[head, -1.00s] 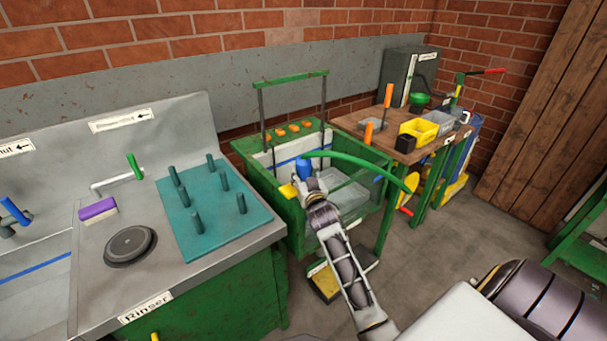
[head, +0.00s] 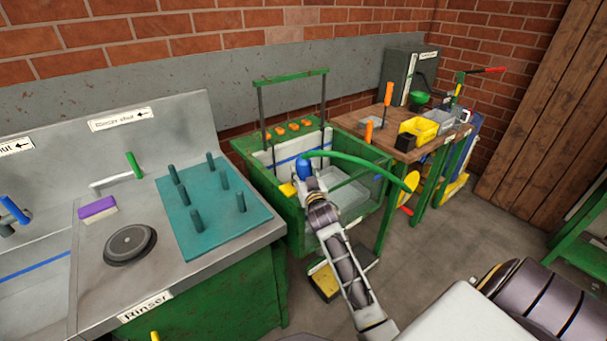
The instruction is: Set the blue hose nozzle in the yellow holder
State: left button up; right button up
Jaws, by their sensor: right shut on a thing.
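The yellow holder (head: 287,189) is on the tub's left rim, just left of and a little below the nozzle. The nozzle looks beside the holder; I cannot tell whether they touch. My left gripper is not in view.
A grey counter with a teal peg mat (head: 212,220), a purple-and-white brush (head: 98,208) and a black round rinser (head: 130,244) stands at left. A wooden table with a yellow bin (head: 419,129) stands behind right. A yellow disc (head: 411,181) is at the tub's right.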

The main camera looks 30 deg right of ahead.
aim_at(303, 158)
jog(key=shift+f, duration=0.25)
dwell(0.4)
jog(key=o, duration=0.9)
jog(key=shift+o, duration=0.2)
jog(key=shift+r+p, duration=2.45)
jog(key=shift+r, duration=2.15)
jog(key=shift+f+b, duration=0.1)
jog(key=shift+b, duration=0.2)
jog(key=shift+r+p, duration=2.3)
jog(key=shift+r, duration=0.1)
